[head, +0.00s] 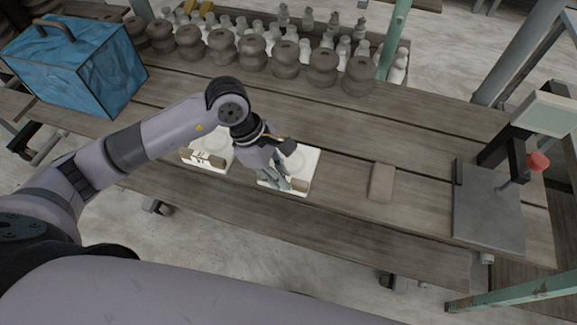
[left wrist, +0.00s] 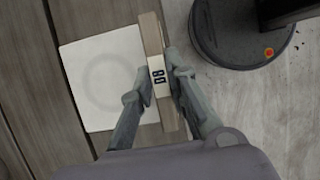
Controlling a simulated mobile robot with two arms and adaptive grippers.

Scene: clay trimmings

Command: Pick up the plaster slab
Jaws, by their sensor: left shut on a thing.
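A white square plaster slab (head: 312,160) with a faint round ring lies at the middle of the wooden bench, near its front edge. In the left wrist view the slab (left wrist: 95,80) has a tan bar (left wrist: 150,32) along one side, with a small printed label. My left gripper (head: 276,181) reaches down over the slab's front left part and hides some of it. In the left wrist view its fingers (left wrist: 155,90) are closed on either side of the labelled bar. I cannot tell any clear gap under the slab. My right gripper is not in view.
A second white slab (head: 212,140) lies just left. A small brown block (head: 381,182) and a grey plate stand (head: 488,205) with a red knob are to the right. A blue box (head: 75,65) and several dark clay pots (head: 252,52) stand at the back.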

